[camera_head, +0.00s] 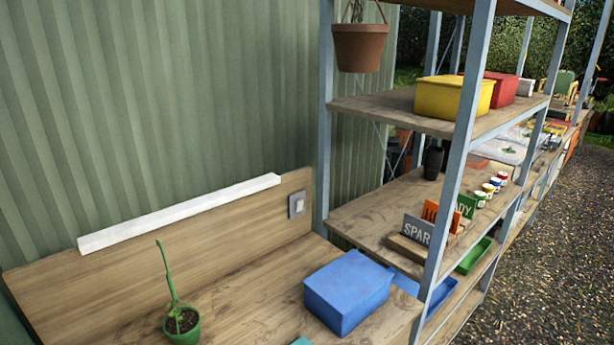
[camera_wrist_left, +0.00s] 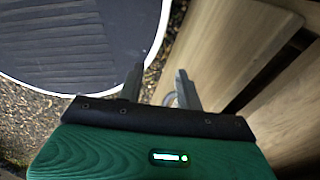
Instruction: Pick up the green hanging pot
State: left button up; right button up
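A small green pot (camera_head: 183,328) with dark soil stands upright on the wooden bench at the bottom of the head view. A thin green stem or hanger rises from it, tall and slightly bent. My left gripper (camera_wrist_left: 160,80) shows only in the left wrist view. Its two grey fingers are apart with nothing between them. It is over gravel beside wooden boards, and the green pot is not in that view. My right gripper is in neither view.
A blue box (camera_head: 347,290) sits on the bench (camera_head: 250,290) right of the pot. A white bar (camera_head: 180,212) tops the backboard. A terracotta pot (camera_head: 360,48) hangs by the shelf rack (camera_head: 385,200). Yellow (camera_head: 453,97) and red (camera_head: 503,88) bins stand on its shelf. Wooden boards (camera_wrist_left: 235,50) lie right of my left gripper.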

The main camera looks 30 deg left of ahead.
aim_at(182, 325)
jog(key=u, duration=1.85)
jog(key=l, duration=0.8)
jog(key=i+u, duration=0.05)
